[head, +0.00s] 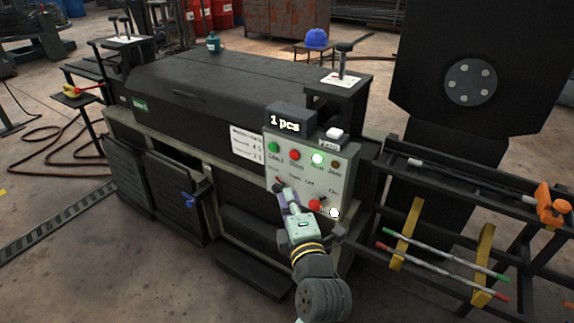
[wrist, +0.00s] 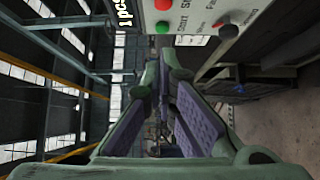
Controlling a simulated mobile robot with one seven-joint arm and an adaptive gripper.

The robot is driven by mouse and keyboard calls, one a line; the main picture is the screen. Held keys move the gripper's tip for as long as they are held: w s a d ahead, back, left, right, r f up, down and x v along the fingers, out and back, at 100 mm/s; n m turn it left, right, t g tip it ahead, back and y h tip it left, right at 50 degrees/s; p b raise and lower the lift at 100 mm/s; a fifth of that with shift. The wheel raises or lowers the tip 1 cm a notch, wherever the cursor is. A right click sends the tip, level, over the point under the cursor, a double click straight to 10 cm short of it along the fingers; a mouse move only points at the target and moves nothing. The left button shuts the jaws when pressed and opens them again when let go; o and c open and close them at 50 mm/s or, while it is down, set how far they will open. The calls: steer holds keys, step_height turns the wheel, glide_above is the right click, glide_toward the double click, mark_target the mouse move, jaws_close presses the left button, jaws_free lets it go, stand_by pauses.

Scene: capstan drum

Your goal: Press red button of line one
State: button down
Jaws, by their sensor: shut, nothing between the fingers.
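The grey control panel (head: 310,178) stands on the front right of the dark machine. Its upper row has a green button (head: 273,147), a red button (head: 295,155), a lit green lamp (head: 318,159) and a dark amber one. A larger red button (head: 316,205) sits at the lower right. My gripper (head: 282,191) is shut and empty, in front of the panel's lower left, below the upper red button. In the wrist view, the red button (wrist: 162,4) is cut by the top edge, beyond the fingertips (wrist: 163,75). Contact with the panel cannot be told.
A display box (head: 290,121) reading "1 pcs" tops the panel. A black knob (wrist: 228,31) is near the fingers in the wrist view. A rack of rods (head: 450,250) stands to the right. Floor at the front left is open.

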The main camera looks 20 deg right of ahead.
steer(key=shift+w, duration=0.1)
steer(key=p, duration=0.2)
glide_toward(295, 155)
steer(key=w+a, duration=0.5)
steer(key=w+d, duration=0.2)
steer(key=d, duration=0.1)
steer(key=shift+w+d+p, duration=0.15)
steer(key=shift+d+p, duration=0.1)
steer(key=shift+p, duration=0.1)
